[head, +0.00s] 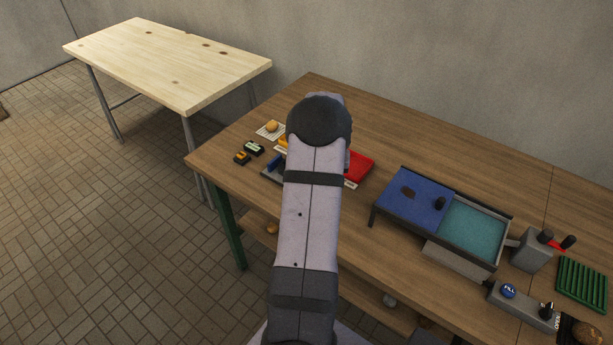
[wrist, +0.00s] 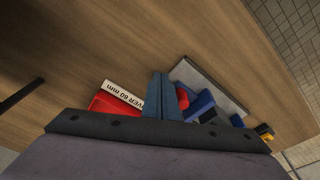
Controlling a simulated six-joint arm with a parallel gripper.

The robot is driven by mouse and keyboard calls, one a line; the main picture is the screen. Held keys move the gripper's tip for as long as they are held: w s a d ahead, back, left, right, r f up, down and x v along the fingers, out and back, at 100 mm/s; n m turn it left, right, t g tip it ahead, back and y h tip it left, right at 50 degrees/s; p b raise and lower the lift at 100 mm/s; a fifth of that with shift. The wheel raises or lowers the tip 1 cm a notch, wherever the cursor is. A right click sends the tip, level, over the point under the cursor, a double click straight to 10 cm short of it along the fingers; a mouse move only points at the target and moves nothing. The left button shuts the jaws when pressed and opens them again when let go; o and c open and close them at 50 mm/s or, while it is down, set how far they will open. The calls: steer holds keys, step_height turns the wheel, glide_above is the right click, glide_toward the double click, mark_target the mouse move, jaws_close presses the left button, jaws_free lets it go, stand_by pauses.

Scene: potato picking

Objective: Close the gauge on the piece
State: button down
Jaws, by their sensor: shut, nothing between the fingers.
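My gripper (wrist: 161,97) shows in the wrist view as two blue-grey fingers pressed together, with nothing between them. Just right of it is what looks like the gauge, a grey plate (wrist: 207,84) with blue blocks (wrist: 202,106) and a red part (wrist: 183,98). The fingers hide part of it. In the head view only its left end (head: 272,171) and a blue part (head: 276,161) show beside my arm, which hides the rest and my gripper. I cannot make out a piece in the gauge.
A red tray (head: 358,168) labelled "OVER 60 mm" (wrist: 123,94) lies beside the gauge. A potato (head: 271,126) rests on a white striped pad. Two small dark boxes (head: 242,158) sit near the table's left edge. A blue ramp (head: 410,196) and teal bin (head: 471,232) stand right.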

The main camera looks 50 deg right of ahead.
steer(key=shift+s, duration=0.1)
step_height(320, 180, up, 8)
steer(key=p, duration=0.6)
stand_by(0.3)
stand_by(0.4)
